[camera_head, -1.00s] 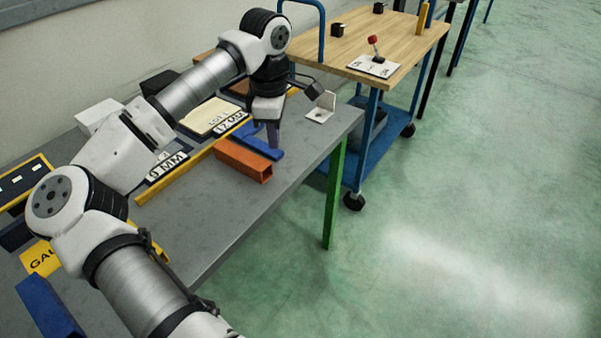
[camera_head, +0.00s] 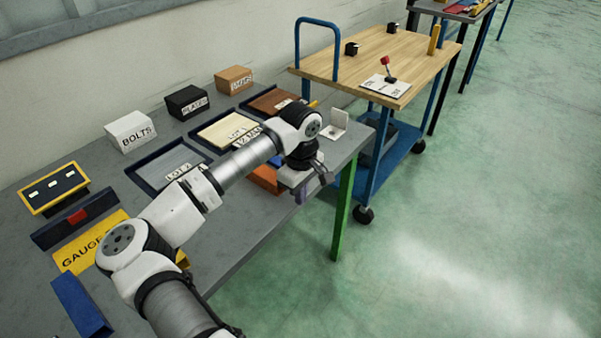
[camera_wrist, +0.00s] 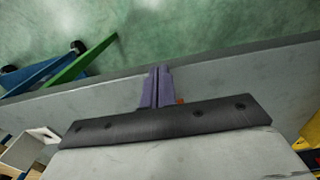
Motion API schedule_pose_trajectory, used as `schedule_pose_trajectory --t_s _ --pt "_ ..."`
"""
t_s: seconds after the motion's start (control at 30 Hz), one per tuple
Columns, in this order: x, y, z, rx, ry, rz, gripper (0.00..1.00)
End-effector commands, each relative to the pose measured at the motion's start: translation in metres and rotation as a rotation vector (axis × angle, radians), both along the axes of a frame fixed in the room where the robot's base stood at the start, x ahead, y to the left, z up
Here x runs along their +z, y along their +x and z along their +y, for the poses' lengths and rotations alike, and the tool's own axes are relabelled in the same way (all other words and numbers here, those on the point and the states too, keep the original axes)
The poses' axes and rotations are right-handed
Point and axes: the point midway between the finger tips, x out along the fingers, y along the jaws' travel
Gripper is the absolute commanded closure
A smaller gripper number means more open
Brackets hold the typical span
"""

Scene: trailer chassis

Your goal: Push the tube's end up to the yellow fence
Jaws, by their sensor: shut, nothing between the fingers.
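The orange tube (camera_head: 266,178) lies on the grey bench, mostly hidden behind my arm in the head view. In the wrist view a sliver of orange (camera_wrist: 180,101) shows beside my fingers. Most of the yellow fence is hidden by my arm; a small yellow tip (camera_head: 312,104) shows beyond my wrist. My gripper (camera_head: 312,188) is by the bench's front edge, to the right of the visible part of the tube. Its purple fingers (camera_wrist: 155,88) are shut and empty. I cannot tell whether they touch the tube, nor the gap between tube and fence.
A white angle bracket (camera_head: 336,124) stands at the bench's right corner. Labelled trays, such as LOT 2 (camera_head: 170,165), and the BOLTS box (camera_head: 130,131) lie behind my arm. A blue cart (camera_head: 375,85) stands beyond the right end. The floor in front is clear.

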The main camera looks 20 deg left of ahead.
Motion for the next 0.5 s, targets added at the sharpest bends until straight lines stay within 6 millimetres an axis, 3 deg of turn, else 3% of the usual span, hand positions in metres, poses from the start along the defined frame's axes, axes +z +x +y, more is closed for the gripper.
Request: schedule_pose_trajectory --t_s 0.2,0.5 --pt "0.004 0.011 0.03 0.005 -0.001 0.0 1.0" --pt "0.002 0.014 0.038 0.003 0.001 0.0 1.0"
